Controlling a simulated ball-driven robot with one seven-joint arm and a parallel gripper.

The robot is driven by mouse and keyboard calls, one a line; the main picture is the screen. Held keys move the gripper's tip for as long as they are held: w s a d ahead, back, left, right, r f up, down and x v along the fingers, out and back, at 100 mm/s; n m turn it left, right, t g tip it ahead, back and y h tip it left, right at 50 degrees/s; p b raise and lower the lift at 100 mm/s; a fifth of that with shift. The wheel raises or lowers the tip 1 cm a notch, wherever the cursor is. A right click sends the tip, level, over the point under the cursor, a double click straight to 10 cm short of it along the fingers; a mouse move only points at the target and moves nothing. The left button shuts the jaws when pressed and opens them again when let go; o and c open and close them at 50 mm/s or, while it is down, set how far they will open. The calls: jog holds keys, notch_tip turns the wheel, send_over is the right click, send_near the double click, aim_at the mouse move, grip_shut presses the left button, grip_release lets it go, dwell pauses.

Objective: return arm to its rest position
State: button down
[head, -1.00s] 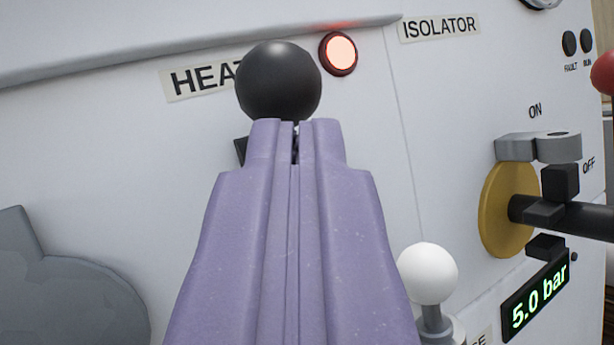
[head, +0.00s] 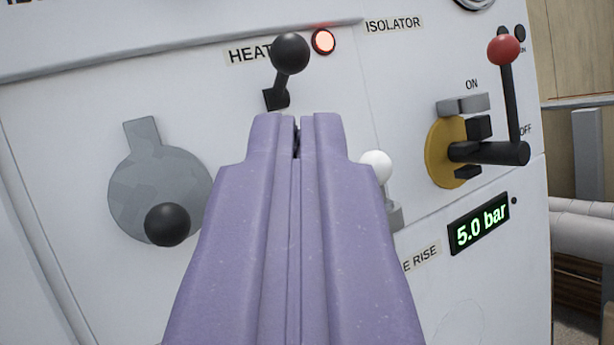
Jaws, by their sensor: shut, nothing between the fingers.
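My gripper (head: 297,122) is in the middle of the head view, its two purple fingers shut together with nothing between them. It points at a white panel (head: 80,120) and is apart from the controls. A lever with a black ball knob (head: 290,53) stands just beyond the fingertips, by the label that begins "HEAT". My fingers hide part of the panel and of a white-knobbed lever (head: 376,166) to their right.
A lit red lamp (head: 323,41) is near the ISOLATOR label. A yellow-disc isolator (head: 445,152) with a red-tipped handle (head: 503,49) juts out at right, above a display (head: 479,223) reading 5.0 bar. A grey disc (head: 150,180) with a black knob (head: 167,224) is at left. Pipes (head: 582,228) run beyond the panel's right edge.

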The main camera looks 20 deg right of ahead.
jog(key=shift+s+a+f, duration=0.2)
jog(key=shift+s+a, duration=0.15)
jog(key=shift+s, duration=0.2)
jog(key=w+r+n+y+b, duration=0.2)
jog(key=w+r+n+y, duration=0.2)
jog(key=r+n+y, duration=0.55)
jog(key=s+d+r+g+y+b, duration=0.1)
jog(key=s+d+r+g, duration=0.3)
jog(key=s+r, duration=0.4)
jog(key=s+d+y, duration=0.1)
jog(key=s, duration=0.3)
jog(key=shift+g+b, duration=0.3)
jog(key=shift+a+y, duration=0.15)
jog(key=shift+y, duration=0.1)
